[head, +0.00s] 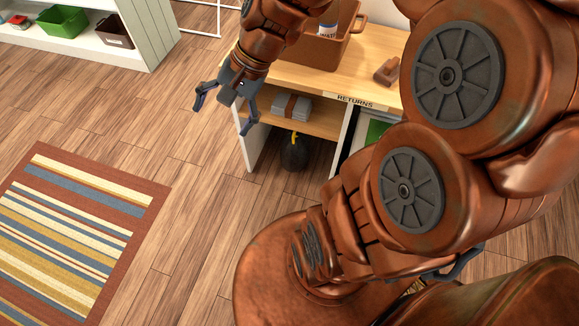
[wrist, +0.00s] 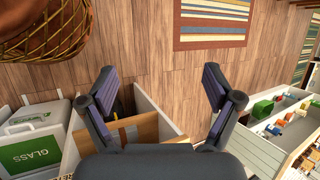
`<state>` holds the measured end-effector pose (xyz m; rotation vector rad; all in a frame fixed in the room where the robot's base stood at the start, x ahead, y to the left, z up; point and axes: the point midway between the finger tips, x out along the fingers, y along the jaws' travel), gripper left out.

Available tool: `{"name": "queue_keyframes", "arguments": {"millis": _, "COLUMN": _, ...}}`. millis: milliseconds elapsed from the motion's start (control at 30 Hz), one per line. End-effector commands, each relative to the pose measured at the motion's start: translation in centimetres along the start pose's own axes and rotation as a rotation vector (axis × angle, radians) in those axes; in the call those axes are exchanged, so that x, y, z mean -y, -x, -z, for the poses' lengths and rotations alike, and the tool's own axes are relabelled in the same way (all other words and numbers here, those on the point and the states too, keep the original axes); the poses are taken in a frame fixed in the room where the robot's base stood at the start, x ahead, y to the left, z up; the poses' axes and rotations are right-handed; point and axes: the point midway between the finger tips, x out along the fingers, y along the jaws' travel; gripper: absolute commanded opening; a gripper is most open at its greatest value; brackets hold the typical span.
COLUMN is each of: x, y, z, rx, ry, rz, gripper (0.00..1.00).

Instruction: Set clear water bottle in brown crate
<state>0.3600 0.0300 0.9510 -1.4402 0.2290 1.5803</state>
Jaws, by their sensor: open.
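The brown crate (head: 345,52) stands on the wooden counter at the top of the head view, partly hidden behind my arm. A bottle (head: 327,31) with a white and blue label shows inside the crate, above its near wall; its lower part is hidden. My gripper (head: 221,119) is open and empty, to the left of the crate and out past the counter's left end. The crate and bottle do not show in the wrist view.
The counter (head: 300,80) has a RETURNS label and a shelf with folded grey cloth (head: 291,107). A small brown object (head: 387,71) sits on top. A striped rug (head: 75,235) lies on open floor at left. A white shelf unit (head: 100,50) stands at upper left.

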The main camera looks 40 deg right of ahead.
Motion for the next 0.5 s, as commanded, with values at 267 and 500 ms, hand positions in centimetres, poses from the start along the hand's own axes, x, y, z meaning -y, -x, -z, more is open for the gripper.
{"name": "queue_keyframes", "arguments": {"millis": 267, "x": -9.0, "y": 0.0, "z": -7.3, "rx": 0.030, "ry": 0.530, "rz": -0.396, "gripper": 0.90}}
{"name": "queue_keyframes", "arguments": {"millis": 500, "x": -14.1, "y": 1.8, "z": -8.7, "rx": 0.055, "ry": 0.762, "rz": -0.598, "gripper": 0.90}}
